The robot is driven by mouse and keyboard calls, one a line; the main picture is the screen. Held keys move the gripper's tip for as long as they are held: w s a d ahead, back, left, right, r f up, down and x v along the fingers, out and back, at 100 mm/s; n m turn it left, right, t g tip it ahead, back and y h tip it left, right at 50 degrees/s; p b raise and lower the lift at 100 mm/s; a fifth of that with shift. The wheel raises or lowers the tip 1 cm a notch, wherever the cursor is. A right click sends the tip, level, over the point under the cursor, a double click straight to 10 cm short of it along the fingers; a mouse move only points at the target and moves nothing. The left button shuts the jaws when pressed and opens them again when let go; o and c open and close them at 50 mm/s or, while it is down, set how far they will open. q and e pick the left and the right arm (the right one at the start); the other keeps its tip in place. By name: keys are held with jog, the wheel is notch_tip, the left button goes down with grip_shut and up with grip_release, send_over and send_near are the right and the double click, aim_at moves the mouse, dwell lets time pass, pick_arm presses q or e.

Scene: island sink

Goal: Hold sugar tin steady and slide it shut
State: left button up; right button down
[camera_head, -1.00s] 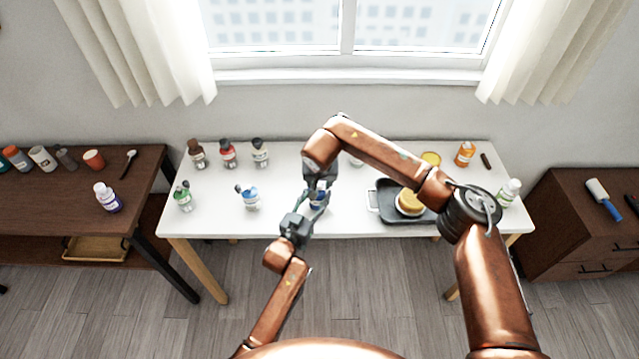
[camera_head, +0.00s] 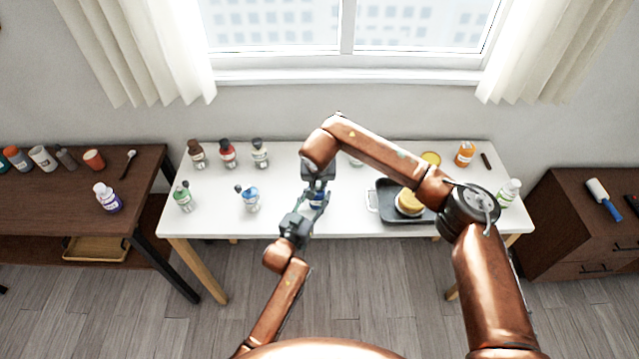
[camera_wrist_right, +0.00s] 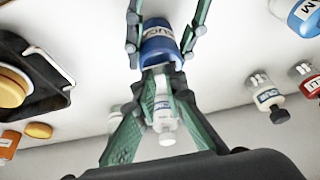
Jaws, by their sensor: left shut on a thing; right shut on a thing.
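The blue sugar tin (camera_head: 317,199) is held above the front middle of the white table, mostly hidden by my grippers in the head view. In the right wrist view the tin (camera_wrist_right: 160,42) shows its blue body and part of a white label. My left gripper (camera_head: 310,207) is shut on the tin from the front left; its fingers flank the tin at the top of the wrist view. My right gripper (camera_head: 318,186) is shut on the tin's other end from behind. Its green fingertips (camera_wrist_right: 166,76) meet the tin's lower edge. The exact lid gap is unclear.
A white bottle (camera_wrist_right: 164,118) shows between my right fingers in the wrist view, apparently behind them. Several bottles stand on the table's left side. A dark tray (camera_head: 387,207) with a yellow-topped item (camera_head: 409,202) lies right. Bare white table (camera_head: 285,185) lies left of the grippers.

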jog(key=shift+a, duration=0.7)
jog(key=shift+d, duration=0.1)
jog(key=c, duration=2.3)
grip_release()
jog(key=o, duration=0.3)
jog(key=shift+o, duration=0.2)
jog(key=shift+r, duration=0.1)
jog(key=v, duration=1.1)
jog(key=shift+s+r, duration=0.25)
jog(key=shift+r, duration=0.1)
